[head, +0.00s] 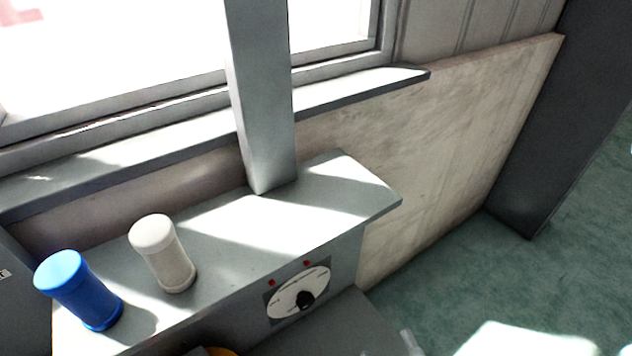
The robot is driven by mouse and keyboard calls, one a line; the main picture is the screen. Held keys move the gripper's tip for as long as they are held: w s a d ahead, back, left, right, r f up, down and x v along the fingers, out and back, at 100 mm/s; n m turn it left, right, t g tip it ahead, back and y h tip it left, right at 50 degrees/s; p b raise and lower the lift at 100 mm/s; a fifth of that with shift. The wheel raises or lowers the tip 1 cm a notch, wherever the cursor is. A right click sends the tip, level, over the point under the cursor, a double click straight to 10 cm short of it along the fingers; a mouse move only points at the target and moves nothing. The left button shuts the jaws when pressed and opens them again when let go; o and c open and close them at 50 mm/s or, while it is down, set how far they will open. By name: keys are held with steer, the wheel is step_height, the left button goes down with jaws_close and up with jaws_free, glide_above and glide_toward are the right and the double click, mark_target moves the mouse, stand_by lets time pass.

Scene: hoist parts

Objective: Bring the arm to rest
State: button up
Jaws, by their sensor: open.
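I do not see my gripper or any part that is surely my arm in the head view. Whether the jaws hold anything is not shown here. A blue cylinder (80,291) with a wider cap stands at the left on a grey metal ledge (235,270). A white cylinder (163,254) of like shape stands just right of it, apart from it.
A grey post (262,100) rises from the ledge before a bright window. A round dial (298,293) with a black knob is on the ledge's front. An orange edge (217,351) shows at the bottom.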

steer(key=s+d+r+m+g+h, duration=0.1)
steer(key=s+d+r+m+h, duration=0.1)
steer(key=s, duration=0.4)
steer(key=s+d+r+m+g+h, duration=0.1)
steer(key=s+d+r+m, duration=0.1)
steer(key=s+r+m, duration=0.2)
steer(key=s+d+r+m+g+h, duration=0.1)
steer(key=s+d+r+m+h, duration=0.1)
steer(key=s+m, duration=0.4)
steer(key=s+r, duration=0.1)
steer(key=s, duration=0.2)
steer(key=shift+s+d+h, duration=0.3)
steer(key=shift+s+d, duration=0.1)
